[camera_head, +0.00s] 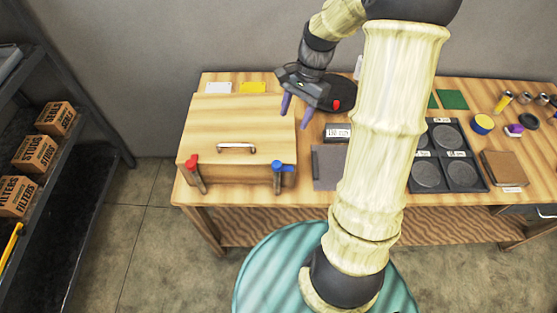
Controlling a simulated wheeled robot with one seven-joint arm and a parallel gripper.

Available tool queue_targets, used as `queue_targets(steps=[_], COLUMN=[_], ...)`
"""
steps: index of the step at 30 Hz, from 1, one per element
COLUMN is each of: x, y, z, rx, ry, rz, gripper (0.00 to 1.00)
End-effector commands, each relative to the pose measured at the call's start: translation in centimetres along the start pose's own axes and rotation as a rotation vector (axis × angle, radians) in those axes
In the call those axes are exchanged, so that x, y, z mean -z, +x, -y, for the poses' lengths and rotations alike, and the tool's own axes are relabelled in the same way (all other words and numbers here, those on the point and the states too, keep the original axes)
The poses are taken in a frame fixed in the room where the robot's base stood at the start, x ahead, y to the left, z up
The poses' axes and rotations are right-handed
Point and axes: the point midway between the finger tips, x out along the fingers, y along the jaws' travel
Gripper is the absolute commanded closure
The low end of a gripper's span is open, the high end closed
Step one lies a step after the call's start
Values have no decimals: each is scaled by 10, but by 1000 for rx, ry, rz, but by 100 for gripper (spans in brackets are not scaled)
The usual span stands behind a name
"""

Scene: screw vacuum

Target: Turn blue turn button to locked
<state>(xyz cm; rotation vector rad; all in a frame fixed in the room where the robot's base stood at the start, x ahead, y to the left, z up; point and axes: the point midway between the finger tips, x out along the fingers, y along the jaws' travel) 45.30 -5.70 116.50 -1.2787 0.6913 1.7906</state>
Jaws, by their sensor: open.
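The blue turn button (282,167) is on the front right of a wooden box (225,115) on the workbench. A red turn button (192,162) is at the box's front left. A metal handle (236,148) lies between them on the box. My gripper (294,113) is open and empty, with its two purple fingers pointing down over the box's right edge. It is behind the blue button in the picture and apart from it. The exact setting of the blue button is too small to tell.
The workbench (310,200) also holds a small labelled block (338,133), a grey mat (328,165) and a black tray with round wells (455,187) at the right. My arm hides part of the bench's middle. A shelf with cardboard boxes (35,153) stands at the left.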

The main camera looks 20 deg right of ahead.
Motion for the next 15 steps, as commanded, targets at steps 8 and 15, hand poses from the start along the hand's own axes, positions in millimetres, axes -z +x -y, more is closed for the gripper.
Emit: queue_targets(steps=[8, 15], x=[8, 8], y=[-4, -2], z=[3, 3], rx=[8, 6], ry=[85, 82], rz=[53, 53], gripper=[50, 50])
